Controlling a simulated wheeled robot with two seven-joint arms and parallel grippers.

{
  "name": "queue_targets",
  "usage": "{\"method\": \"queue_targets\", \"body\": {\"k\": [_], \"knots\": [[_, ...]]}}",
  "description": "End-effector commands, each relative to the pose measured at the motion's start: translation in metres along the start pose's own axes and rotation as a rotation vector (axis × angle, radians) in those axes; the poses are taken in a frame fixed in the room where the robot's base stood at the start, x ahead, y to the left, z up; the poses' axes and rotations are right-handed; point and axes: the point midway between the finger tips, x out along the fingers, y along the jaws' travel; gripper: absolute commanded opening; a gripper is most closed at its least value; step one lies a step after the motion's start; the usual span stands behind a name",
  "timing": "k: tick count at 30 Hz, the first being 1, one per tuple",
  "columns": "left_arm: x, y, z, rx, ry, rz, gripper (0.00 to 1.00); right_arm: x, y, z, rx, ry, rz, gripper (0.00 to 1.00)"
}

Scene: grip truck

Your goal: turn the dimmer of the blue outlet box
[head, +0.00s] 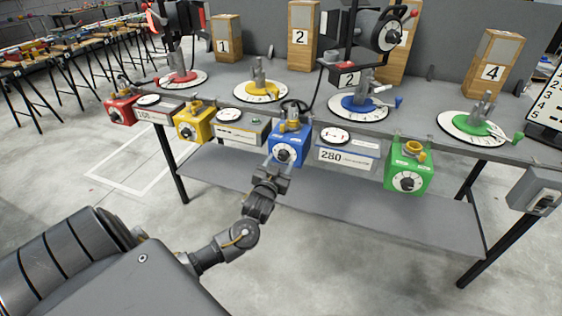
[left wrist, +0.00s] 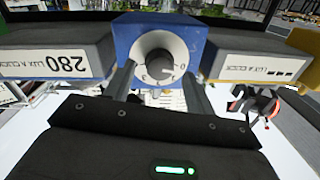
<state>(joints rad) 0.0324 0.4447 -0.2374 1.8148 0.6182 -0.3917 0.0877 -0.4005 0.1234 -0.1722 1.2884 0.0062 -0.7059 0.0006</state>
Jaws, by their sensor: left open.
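The blue outlet box (head: 290,139) hangs at the front edge of the table, between two grey display units. Its dimmer (head: 283,153) is a round dial with a white marked ring, on the front face. In the left wrist view the dimmer (left wrist: 159,67) fills the middle of the blue box (left wrist: 160,28). My left gripper (head: 275,167) is just below and in front of the dimmer in the head view. In the left wrist view its fingers (left wrist: 159,88) are open, one on each side of the dial's lower part. I cannot tell whether they touch it. My right gripper is not in view.
A display unit reading 280 (head: 347,158) is right of the blue box; another grey unit (head: 240,130) is left. Red (head: 120,110), yellow (head: 193,122) and green (head: 408,168) boxes hang along the same edge. A lower shelf (head: 330,200) runs beneath. A grey switch box (head: 537,191) is far right.

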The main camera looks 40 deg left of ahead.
Motion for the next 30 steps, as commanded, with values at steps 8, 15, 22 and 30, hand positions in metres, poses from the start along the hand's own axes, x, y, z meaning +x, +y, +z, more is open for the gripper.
{"method": "queue_targets", "body": {"k": [8,15,22,30], "knots": [[0.019,0.000,0.000,0.000,-0.001,0.001,0.55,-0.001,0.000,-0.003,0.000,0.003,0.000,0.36],[0.019,0.000,0.000,-0.001,-0.001,0.001,0.55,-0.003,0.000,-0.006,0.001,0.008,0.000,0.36],[0.019,0.000,0.000,-0.001,-0.001,0.001,0.25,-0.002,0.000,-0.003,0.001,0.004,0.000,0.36],[0.019,0.000,0.000,0.006,-0.001,0.001,0.10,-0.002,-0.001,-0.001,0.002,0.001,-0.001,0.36]]}}
